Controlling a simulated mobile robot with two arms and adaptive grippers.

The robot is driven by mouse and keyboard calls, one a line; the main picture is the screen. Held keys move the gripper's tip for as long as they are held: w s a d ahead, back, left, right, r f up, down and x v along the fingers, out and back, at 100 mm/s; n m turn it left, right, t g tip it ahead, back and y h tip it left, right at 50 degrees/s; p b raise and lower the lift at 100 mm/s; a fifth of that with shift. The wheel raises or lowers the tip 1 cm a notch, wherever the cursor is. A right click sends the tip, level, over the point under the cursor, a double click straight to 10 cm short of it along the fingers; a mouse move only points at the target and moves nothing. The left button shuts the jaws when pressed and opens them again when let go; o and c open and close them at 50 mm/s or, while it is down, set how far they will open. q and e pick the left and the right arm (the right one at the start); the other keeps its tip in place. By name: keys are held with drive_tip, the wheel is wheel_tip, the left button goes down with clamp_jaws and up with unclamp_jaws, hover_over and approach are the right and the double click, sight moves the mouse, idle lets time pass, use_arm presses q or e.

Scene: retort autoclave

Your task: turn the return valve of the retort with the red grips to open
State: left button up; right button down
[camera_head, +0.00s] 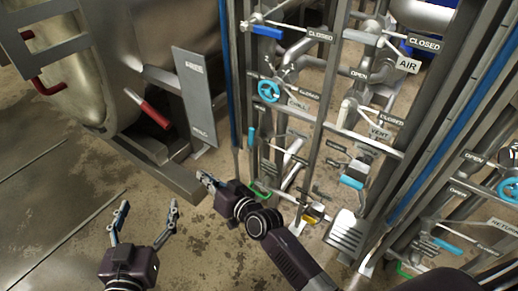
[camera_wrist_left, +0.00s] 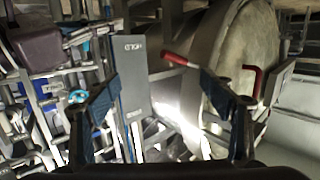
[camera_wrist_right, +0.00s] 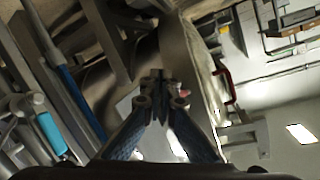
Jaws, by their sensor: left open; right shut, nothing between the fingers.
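The retort (camera_head: 165,35) with red grips stands at the upper left in the head view. One red grip (camera_head: 155,115) is on a bar beside a grey panel; another red grip (camera_head: 45,88) is further left. The grips also show in the left wrist view (camera_wrist_left: 180,60). The pipe rack (camera_head: 338,100) holds several valves with labels. I cannot tell which is this retort's return valve; a RETURN label (camera_head: 505,223) shows at the far right. My left gripper (camera_head: 147,210) is open and empty above the floor. My right gripper (camera_head: 205,178) is shut and empty, left of the rack.
The grey panel (camera_head: 194,95) stands between retort and rack. The floor (camera_head: 60,190) at the left is clear.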

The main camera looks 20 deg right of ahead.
sight(250, 141)
drive_tip(key=s+d+m+t+h+b, duration=0.25)
drive_tip(key=d+m+h, duration=0.25)
drive_tip(key=d+m, duration=0.5)
drive_tip(key=s+d+m+t+h+b, duration=0.1)
drive_tip(key=s+d+m+t+h, duration=0.3)
drive_tip(key=d+m, duration=0.65)
use_arm(q)
drive_tip(key=s+r+t+h, duration=0.2)
drive_tip(key=r+t, duration=0.3)
drive_tip(key=r, duration=0.6)
drive_tip(key=s+r+t+h+b, duration=0.1)
drive_tip(key=s+r+t, duration=0.4)
drive_tip(key=r, duration=0.6)
drive_tip(key=shift+s+r+t+h, duration=0.3)
drive_tip(key=shift+r+h, duration=0.05)
drive_tip(key=shift+h, duration=0.15)
use_arm(e)
drive_tip(key=w+a+r+g, duration=0.1)
drive_tip(key=w+r, duration=0.1)
drive_tip(key=w, duration=1.1)
drive_tip(key=shift+w+g+h, duration=0.25)
drive_tip(key=shift+g+h, duration=0.05)
drive_tip(key=shift+g, duration=0.05)
use_arm(q)
drive_tip(key=shift+d, duration=0.1)
